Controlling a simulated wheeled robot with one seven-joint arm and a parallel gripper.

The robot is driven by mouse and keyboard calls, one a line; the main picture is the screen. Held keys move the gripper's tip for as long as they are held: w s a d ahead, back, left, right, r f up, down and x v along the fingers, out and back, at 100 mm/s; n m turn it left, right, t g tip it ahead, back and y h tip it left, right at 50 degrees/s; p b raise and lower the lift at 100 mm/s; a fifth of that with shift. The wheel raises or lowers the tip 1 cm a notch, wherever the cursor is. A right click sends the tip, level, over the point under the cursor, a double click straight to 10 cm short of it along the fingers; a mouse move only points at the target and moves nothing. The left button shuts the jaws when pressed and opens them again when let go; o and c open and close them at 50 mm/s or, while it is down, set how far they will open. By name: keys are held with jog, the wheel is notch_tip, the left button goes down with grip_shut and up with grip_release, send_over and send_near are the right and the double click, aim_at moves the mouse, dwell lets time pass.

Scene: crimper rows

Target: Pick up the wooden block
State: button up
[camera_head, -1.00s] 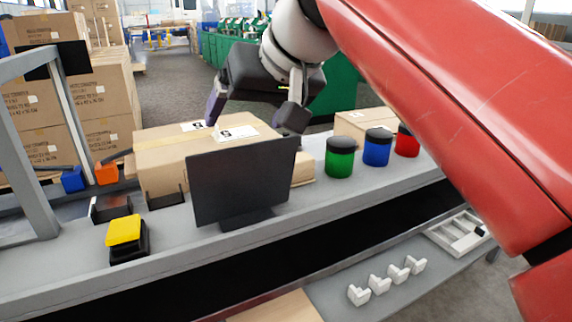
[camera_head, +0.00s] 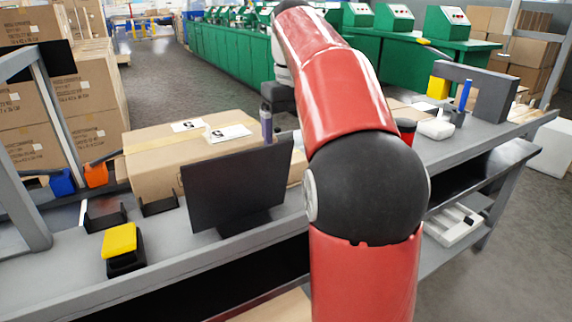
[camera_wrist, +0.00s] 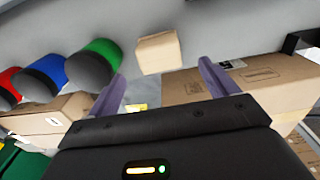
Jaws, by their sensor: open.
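The wooden block (camera_wrist: 158,52) is a small tan block. In the wrist view it rests on the grey bench top, ahead of my gripper (camera_wrist: 162,70) and between the lines of its two purple fingers. The fingers are open and empty; whether they touch the block cannot be told. In the head view one purple finger of my gripper (camera_head: 266,124) shows behind the black screen. My red arm hides the other finger there. I cannot pick the block out clearly in that view.
A large cardboard box (camera_head: 155,165) lies beside the black screen (camera_head: 238,180). A yellow-topped device (camera_head: 120,240) sits at the front left. A grey frame (camera_head: 495,90) stands far right.

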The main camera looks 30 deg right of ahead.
aim_at(292, 166)
jog(key=shift+w+d+f, duration=0.1)
jog(key=shift+d+f, duration=0.2)
jog(key=shift+f, duration=0.15)
jog(key=f+b, duration=0.2)
jog(key=f, duration=0.5)
jog(key=shift+a+f, duration=0.15)
jog(key=shift+a, duration=0.05)
jog(key=c, duration=1.1)
